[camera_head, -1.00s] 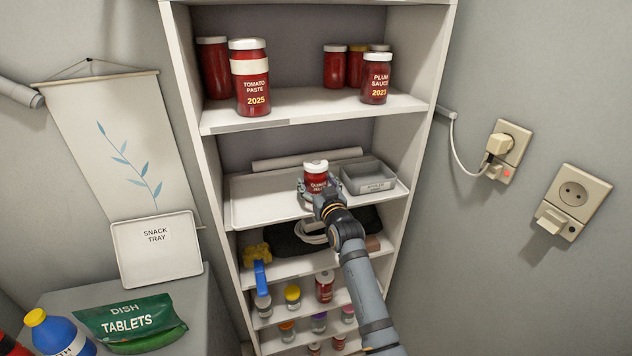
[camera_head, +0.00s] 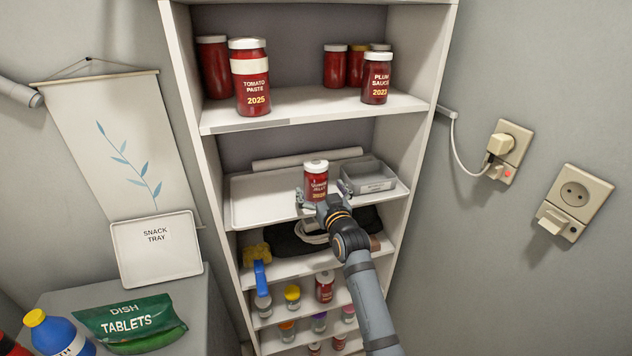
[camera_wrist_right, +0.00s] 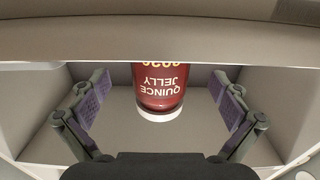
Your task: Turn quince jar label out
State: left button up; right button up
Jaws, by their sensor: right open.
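The quince jar (camera_head: 316,184) is red with a white lid. It stands upright on the white tray on the second shelf, and its label faces out toward me. In the right wrist view the jar (camera_wrist_right: 160,88) shows upside down with the words "QUINCE JELLY" readable. My right gripper (camera_head: 322,194) is open in front of the jar. In the right wrist view its two fingers (camera_wrist_right: 160,108) stand wide apart, one on each side of the jar with clear gaps. My left gripper is not in view.
The jar stands on a white tray (camera_head: 262,209) beside a grey bin (camera_head: 370,184) at its right. A pale roll (camera_head: 307,158) lies behind. The shelf above holds several red jars, including tomato paste (camera_head: 251,85) and plum sauce (camera_head: 376,80). The tray's left part is clear.

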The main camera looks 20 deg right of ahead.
jog(key=s, duration=0.9)
notch_tip(320, 180, down, 26)
jog(key=s+g+b, duration=0.2)
jog(key=g+b, duration=0.1)
jog(key=g, duration=0.2)
jog(key=s+d+f+g+b, duration=0.15)
jog(key=s+f, duration=0.35)
jog(key=f, duration=0.5)
jog(key=s+f+g, duration=0.2)
jog(key=s+f, duration=0.2)
jog(key=f, duration=0.6)
jog(key=s+d+f+g+b, duration=0.2)
jog(key=s+d+f+g, duration=0.15)
jog(key=s+f, duration=1.25)
jog(key=s+d+f+g, duration=0.1)
jog(key=s+f, duration=0.2)
jog(key=s, duration=0.4)
jog(key=s+d+f+g+h+b, duration=0.1)
jog(key=s+f, duration=0.3)
jog(key=s, duration=0.4)
jog(key=s+d+f+g+b, duration=0.1)
jog(key=s+d+f+g, duration=0.1)
jog(key=s, duration=0.6)
jog(key=shift+d+f+g, duration=0.25)
jog(key=shift+f+g, duration=0.15)
jog(key=shift+f, duration=0.5)
